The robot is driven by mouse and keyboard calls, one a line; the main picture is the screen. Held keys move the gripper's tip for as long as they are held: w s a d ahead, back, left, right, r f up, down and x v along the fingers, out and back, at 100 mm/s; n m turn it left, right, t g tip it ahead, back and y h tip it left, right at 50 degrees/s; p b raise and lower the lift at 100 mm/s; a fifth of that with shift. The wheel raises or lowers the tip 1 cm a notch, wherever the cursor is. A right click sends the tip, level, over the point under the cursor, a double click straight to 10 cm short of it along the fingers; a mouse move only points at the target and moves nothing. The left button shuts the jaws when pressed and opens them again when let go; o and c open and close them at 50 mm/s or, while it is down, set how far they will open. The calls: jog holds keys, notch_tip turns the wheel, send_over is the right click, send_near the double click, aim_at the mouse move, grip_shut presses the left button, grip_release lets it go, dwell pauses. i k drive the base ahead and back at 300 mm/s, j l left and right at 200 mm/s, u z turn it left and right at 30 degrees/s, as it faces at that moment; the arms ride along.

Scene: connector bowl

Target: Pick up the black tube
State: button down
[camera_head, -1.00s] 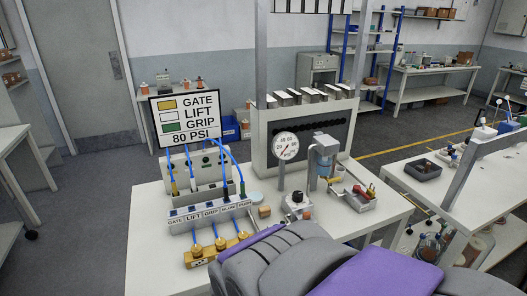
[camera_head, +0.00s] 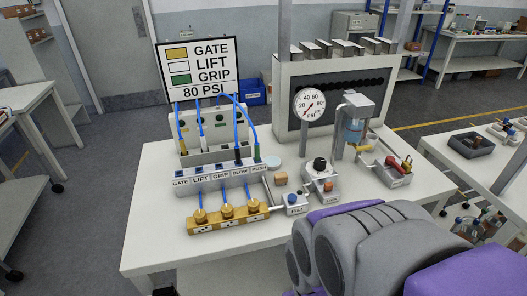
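On the white bench, several blue tubes run from a grey panel to a labelled block (camera_head: 218,176). One tube ends in a black connector (camera_head: 238,155) standing upright at the block, towards its right end. A green-ended tube (camera_head: 257,153) stands just right of it. A yellow-ended tube (camera_head: 182,146) and a white-ended tube (camera_head: 202,143) are to the left. I see no wholly black tube; the black-ended one is the nearest match. My arm's grey and purple links fill the lower right, right of the block. My gripper does not show.
A brass manifold (camera_head: 228,216) lies in front of the block. Right of it are a small FILL unit (camera_head: 296,204), a knobbed device (camera_head: 320,180), a gauge (camera_head: 309,104) and a tray of coloured parts (camera_head: 395,178). A sign (camera_head: 198,68) stands behind. The bench's front left is clear.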

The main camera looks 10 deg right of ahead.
aim_at(238, 157)
jog(key=i+j+z, duration=0.1)
jog(key=j, duration=0.2)
jog(key=i+j+z, duration=0.1)
jog(key=i+j, duration=0.15)
jog(key=i+j+z, duration=0.1)
jog(key=j, duration=0.35)
jog(key=i+j, duration=0.15)
jog(key=j, duration=0.25)
jog(key=i+l+z, duration=0.05)
